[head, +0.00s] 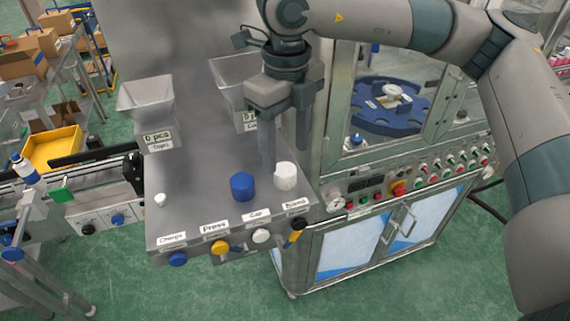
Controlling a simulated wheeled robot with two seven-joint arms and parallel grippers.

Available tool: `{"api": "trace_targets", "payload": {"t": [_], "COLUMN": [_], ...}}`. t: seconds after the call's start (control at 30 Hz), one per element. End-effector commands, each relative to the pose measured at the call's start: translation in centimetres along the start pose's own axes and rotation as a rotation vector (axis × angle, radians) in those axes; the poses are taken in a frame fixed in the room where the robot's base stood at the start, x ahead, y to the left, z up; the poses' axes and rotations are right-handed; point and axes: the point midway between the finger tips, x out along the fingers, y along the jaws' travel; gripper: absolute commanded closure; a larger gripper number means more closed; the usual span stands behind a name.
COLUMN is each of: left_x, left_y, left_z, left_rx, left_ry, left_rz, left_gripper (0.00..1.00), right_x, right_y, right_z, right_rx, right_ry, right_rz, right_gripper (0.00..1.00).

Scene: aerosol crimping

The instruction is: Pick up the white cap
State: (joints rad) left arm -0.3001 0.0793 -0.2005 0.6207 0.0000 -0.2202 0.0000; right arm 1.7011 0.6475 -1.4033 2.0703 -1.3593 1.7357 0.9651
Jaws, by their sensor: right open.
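The white cap (286,177) is a short white cylinder standing upright on the grey metal worktop (190,180), near its right edge. My right gripper (285,161) points down over it, with its two fingers apart. The left finger comes down close beside the cap's left side, and the right finger ends above and behind its right side. I cannot tell whether either finger touches the cap. The gap between the fingers is empty above the cap. My left gripper is not in view.
A blue cap (242,187) stands just left of the white cap. A small white part (160,200) lies at the worktop's left. Metal hoppers (146,100) stand behind. A machine cabinet (390,225) rises at the right. A conveyor (95,190) runs at the left.

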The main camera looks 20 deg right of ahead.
Motion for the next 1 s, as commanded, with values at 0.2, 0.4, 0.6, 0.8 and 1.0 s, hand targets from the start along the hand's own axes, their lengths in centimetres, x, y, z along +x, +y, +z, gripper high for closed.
{"api": "trace_targets", "payload": {"t": [0.2,0.4,0.6,0.8,1.0], "left_x": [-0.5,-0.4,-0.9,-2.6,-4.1], "left_y": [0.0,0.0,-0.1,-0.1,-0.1], "left_z": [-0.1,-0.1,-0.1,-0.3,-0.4], "left_rx": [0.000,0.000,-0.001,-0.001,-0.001], "left_ry": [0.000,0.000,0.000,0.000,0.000], "left_rz": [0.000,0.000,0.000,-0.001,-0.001], "left_gripper": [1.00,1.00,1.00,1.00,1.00], "right_x": [1.0,1.0,1.2,2.5,4.7], "right_y": [0.0,0.0,0.0,-0.1,-0.1], "right_z": [0.0,0.0,0.0,0.1,0.3], "right_rx": [0.000,0.000,0.000,0.000,0.001], "right_ry": [-0.001,-0.001,0.002,0.003,0.003], "right_rz": [0.001,0.001,0.001,0.001,0.001], "right_gripper": [0.44,0.44,0.44,0.44,0.44]}}
